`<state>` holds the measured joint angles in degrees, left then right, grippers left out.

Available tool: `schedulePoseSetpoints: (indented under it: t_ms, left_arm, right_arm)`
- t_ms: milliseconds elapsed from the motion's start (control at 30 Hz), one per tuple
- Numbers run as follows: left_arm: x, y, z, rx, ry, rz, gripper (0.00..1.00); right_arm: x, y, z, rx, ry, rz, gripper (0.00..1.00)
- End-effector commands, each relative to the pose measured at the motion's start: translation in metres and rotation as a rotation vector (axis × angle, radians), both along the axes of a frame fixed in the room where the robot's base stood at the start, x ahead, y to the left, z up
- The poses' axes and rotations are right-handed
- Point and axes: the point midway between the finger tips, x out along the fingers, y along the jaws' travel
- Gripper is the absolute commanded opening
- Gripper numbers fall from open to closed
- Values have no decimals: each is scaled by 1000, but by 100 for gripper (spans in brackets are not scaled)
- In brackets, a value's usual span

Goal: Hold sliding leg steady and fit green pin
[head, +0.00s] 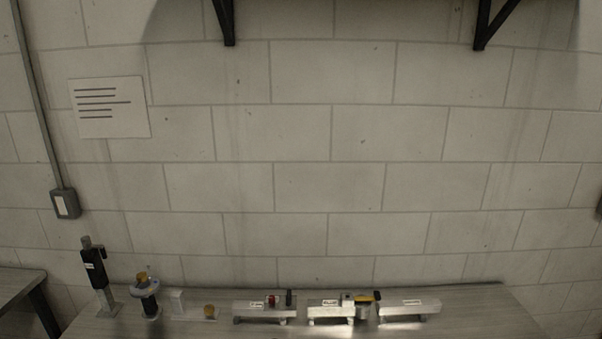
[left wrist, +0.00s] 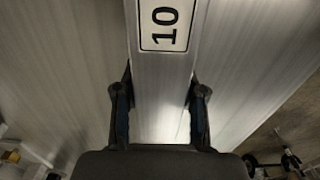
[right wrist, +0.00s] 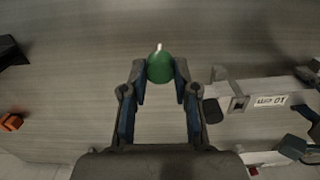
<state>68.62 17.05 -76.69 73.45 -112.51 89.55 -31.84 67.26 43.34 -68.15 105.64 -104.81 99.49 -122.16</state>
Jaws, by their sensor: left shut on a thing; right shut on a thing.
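The aluminium sliding leg (left wrist: 165,75) with a black-on-white "10" label runs up the middle of the left wrist view. My left gripper (left wrist: 160,90) is shut on it, one finger on each side. In the right wrist view, the green pin (right wrist: 160,68) shows a round green head with a small pale tip. My right gripper (right wrist: 160,72) is shut on it at the fingertips, with bench behind it. To its right, apart from it, is an aluminium beam (right wrist: 285,92) with a small square socket (right wrist: 238,103). Neither gripper shows in the head view.
In the head view, the bench (head: 455,318) carries labelled aluminium pieces (head: 263,310), a black jack-like post (head: 96,269) and a round wheel-like part (head: 146,287) along the back. A block wall stands behind. An orange item (right wrist: 12,121) lies left in the right wrist view.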

Motion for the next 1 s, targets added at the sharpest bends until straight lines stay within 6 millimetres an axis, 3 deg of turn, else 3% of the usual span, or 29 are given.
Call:
schedulePoseSetpoints:
  t_ms: [567,767,1000]
  left_arm:
    - [-1,0,-1,2,3,0,0]
    - [-1,0,-1,2,3,-1,0]
    - [-1,1,-1,2,2,-1,0]
  right_arm:
    - [5,4,3,1,-1,-52,0]
    - [31,30,20,4,-3,-400,0]
    - [68,77,58,0,-1,-1043,0]
